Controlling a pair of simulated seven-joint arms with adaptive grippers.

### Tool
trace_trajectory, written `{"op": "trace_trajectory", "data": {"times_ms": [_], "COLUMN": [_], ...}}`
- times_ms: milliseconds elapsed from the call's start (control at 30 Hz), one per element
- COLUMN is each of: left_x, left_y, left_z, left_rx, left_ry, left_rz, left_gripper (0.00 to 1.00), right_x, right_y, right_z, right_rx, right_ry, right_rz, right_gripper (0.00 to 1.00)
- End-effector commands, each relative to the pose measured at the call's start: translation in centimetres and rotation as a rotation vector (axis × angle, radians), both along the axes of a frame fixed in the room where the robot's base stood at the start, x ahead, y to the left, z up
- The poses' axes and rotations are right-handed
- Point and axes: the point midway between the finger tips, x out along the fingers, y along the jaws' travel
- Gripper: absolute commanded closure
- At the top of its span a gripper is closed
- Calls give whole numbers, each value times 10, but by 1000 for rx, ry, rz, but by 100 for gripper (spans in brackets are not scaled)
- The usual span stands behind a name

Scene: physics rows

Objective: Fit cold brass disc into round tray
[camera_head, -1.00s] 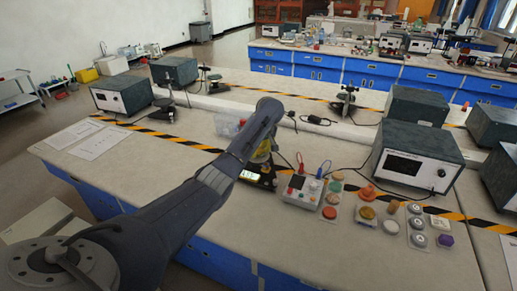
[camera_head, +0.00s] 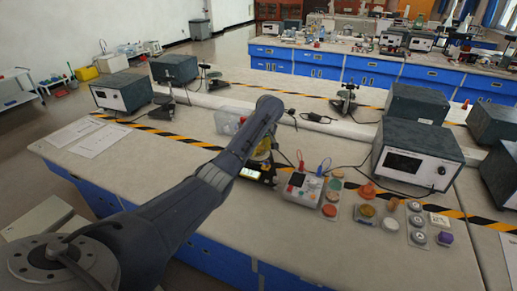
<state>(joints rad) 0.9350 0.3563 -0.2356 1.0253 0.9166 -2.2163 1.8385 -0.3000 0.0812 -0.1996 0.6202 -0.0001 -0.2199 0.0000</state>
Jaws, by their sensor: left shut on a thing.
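My left arm comes in from the lower left and its wrist bends down over the bench. My left gripper (camera_head: 267,151) is mostly hidden behind the wrist. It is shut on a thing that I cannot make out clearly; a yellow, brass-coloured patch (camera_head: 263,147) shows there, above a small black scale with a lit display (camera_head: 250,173). A yellow round piece (camera_head: 367,210) lies on a small pale holder to the right, apart from the gripper. I cannot tell which holder is the round tray. My right gripper is not in view.
A grey meter box with a screen and leads (camera_head: 302,188) stands just right of the scale. Several coloured discs, an orange knob (camera_head: 368,190) and a purple piece (camera_head: 445,238) lie further right. A large instrument (camera_head: 416,157) stands behind them. The bench front (camera_head: 300,235) is clear.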

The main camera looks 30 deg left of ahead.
Motion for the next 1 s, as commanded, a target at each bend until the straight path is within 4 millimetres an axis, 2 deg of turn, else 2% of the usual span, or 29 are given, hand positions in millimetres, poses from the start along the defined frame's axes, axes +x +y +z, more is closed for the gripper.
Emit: {"op": "trace_trajectory", "data": {"times_ms": [800, 833, 1000], "left_x": [0, 0, 0], "left_y": [0, 0, 0], "left_z": [-8, -8, -8], "left_rx": [0, 0, 0], "left_ry": [-1, -1, -1], "left_rz": [0, 0, 0], "left_gripper": [100, 59, 39], "right_x": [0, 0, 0], "right_y": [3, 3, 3], "right_z": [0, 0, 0], "right_rx": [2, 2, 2], "right_ry": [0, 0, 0], "right_rz": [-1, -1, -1], "right_gripper": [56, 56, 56]}}
